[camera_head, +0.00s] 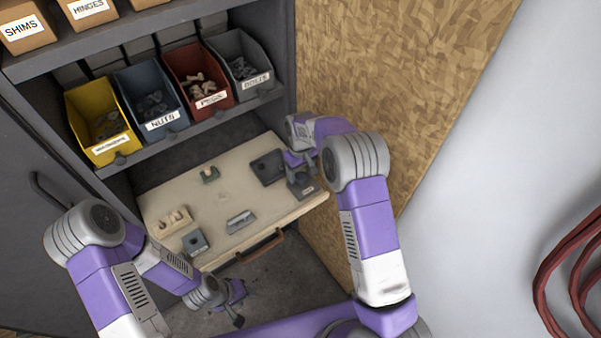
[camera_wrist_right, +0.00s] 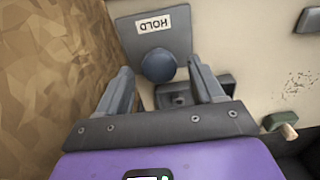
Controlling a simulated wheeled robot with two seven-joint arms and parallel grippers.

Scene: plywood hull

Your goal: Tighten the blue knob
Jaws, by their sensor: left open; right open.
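The blue knob (camera_wrist_right: 158,65) is round and sits on a grey plate (camera_wrist_right: 150,32) with a HOLD label in the right wrist view. My right gripper (camera_wrist_right: 161,80) is open, with one finger on either side of the knob in that view; I cannot tell whether they touch it. In the head view my right gripper (camera_head: 299,168) is over the right end of the pale work board (camera_head: 225,188), and it mostly hides the knob. My left gripper (camera_head: 235,300) is open and empty, low in front of the board and away from the knob.
Other small fixtures stand on the board, including a beige block (camera_head: 175,220), a grey block (camera_head: 195,242) and a dark square piece (camera_head: 267,167). A shelf with yellow, red and dark bins (camera_head: 205,85) hangs above. A chipboard wall (camera_head: 385,70) rises close on the right.

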